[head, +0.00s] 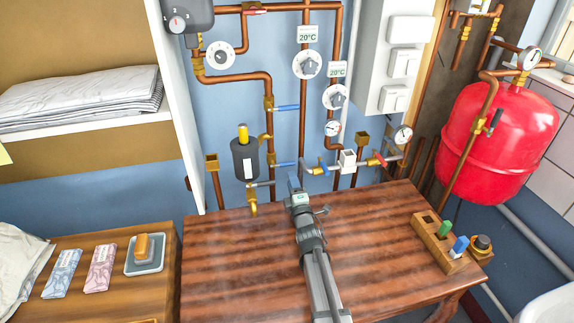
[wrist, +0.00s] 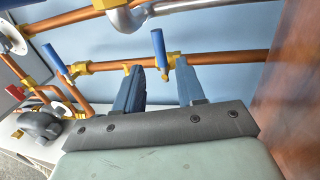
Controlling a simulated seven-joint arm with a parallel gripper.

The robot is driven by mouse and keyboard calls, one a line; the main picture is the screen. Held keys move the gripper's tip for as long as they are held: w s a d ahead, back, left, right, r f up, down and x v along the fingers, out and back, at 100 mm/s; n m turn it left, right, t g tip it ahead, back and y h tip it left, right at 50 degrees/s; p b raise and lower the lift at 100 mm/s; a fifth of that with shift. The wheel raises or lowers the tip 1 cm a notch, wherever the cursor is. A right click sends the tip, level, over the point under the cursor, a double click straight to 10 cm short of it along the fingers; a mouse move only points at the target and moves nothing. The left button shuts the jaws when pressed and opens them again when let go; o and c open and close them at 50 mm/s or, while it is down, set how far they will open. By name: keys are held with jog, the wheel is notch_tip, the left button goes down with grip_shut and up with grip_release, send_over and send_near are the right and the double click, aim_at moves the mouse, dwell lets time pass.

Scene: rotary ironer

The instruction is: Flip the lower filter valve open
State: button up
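The lower filter valve (head: 270,161) sits on a vertical copper pipe right of the dark filter canister (head: 245,158). Its blue lever (head: 285,164) sticks out to the right, across the pipe. In the wrist view this lower blue lever (wrist: 159,45) stands crosswise to its pipe, between my fingertips as seen there. My gripper (head: 293,178) is open, also in the wrist view (wrist: 158,65), with one finger on each side of the valve. I cannot tell whether a finger touches the lever. The upper filter valve's blue lever (head: 286,107) also lies across the pipe.
A wooden table (head: 225,270) lies below the pipes. A wooden block with coloured pegs (head: 433,240) stands at the table's right. A red tank (head: 500,140) hangs at right.

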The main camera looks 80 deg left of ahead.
aim_at(287, 164)
jog(key=a, duration=0.2)
jog(key=a+r, duration=0.1)
jog(key=a, duration=0.5)
jog(key=shift+a+r, duration=0.2)
jog(key=shift+r, duration=0.15)
grip_shut()
